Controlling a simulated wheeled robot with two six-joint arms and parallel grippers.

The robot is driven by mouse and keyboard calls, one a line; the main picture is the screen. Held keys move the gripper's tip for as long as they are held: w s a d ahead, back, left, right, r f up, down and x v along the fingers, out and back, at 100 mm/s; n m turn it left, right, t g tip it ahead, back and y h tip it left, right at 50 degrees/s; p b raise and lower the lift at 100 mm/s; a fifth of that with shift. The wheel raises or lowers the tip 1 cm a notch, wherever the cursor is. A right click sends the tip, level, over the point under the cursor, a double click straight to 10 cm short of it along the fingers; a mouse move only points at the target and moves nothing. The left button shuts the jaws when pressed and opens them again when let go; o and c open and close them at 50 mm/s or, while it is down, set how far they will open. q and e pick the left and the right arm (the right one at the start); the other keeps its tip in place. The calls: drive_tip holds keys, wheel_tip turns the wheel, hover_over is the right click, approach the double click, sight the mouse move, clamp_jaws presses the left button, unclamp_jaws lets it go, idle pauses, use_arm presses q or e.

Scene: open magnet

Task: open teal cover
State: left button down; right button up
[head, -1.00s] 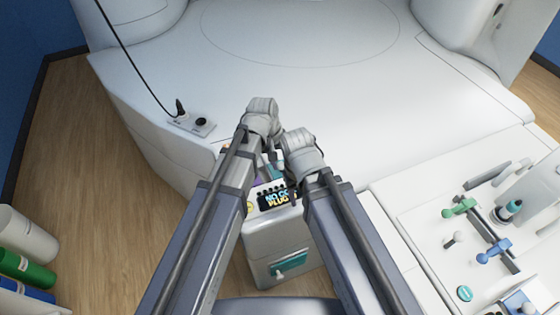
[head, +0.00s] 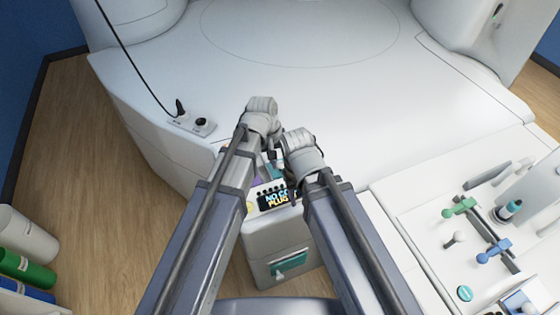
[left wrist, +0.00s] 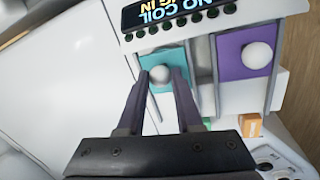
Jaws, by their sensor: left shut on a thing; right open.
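The teal cover (left wrist: 174,55) sits below the display on the cabinet front in the left wrist view, with a pale round knob (left wrist: 160,74) on it. A bit of the cover (head: 279,173) shows between my arms in the head view. My left gripper (left wrist: 160,84) is shut on this knob, one dark finger on each side. In the head view my left gripper (head: 268,156) is the higher one, its fingertips mostly hidden. My right gripper (head: 285,166) is open just right of it, its fingertips partly hidden.
A purple cover (left wrist: 242,62) with its own knob is beside the teal one. The display (head: 278,197) reads "NO COIL PLUG IN". A teal handle (head: 289,262) is lower on the cabinet. A panel with levers (head: 465,235) lies at right; a white bed (head: 330,90) fills the back.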

use_arm(q)
drive_tip(key=w, duration=0.2)
drive_tip(key=w+a, duration=0.1)
drive_tip(key=w, duration=0.1)
drive_tip(key=w+a, duration=0.1)
drive_tip(key=w, duration=0.1)
drive_tip(key=shift+a, duration=0.25)
drive_tip(key=c, duration=0.6)
unclamp_jaws()
drive_tip(key=shift+s, duration=0.1)
drive_tip(key=r+p, duration=0.2)
drive_tip(key=a+r+p, duration=0.1)
drive_tip(key=r+p, duration=0.4)
drive_tip(key=shift+s+a+r+p, duration=0.15)
drive_tip(key=shift+a+r+p, duration=0.05)
drive_tip(key=shift+r+p, duration=0.15)
